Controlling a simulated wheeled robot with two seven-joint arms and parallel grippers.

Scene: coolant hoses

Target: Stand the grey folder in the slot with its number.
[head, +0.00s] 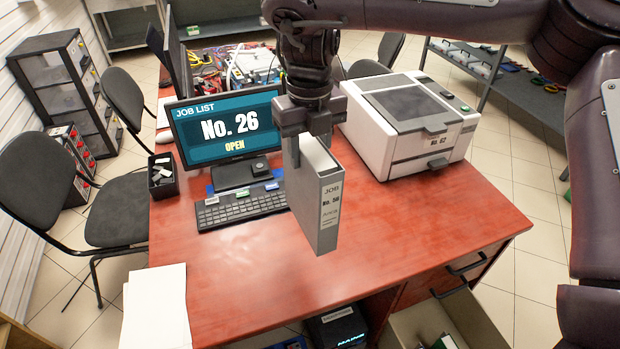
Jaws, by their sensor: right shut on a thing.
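My right gripper (300,135) comes in from the top right and is shut on the top of the grey folder (312,205). The folder hangs upright above the red desk, in front of the keyboard and monitor. Its spine faces me, with a label (331,200) that reads JOB and a number that looks like No. 38, though the print is small. The monitor (228,128) shows JOB LIST, No. 26, OPEN. I see no numbered slot that I can make out. My left gripper is not in view.
The red desk (400,235) is clear to the right of the folder. A white printer (410,115) stands at the back right, a keyboard (240,208) and pen box (162,175) at the left. White paper (157,305) lies front left. An open drawer (400,325) is below right.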

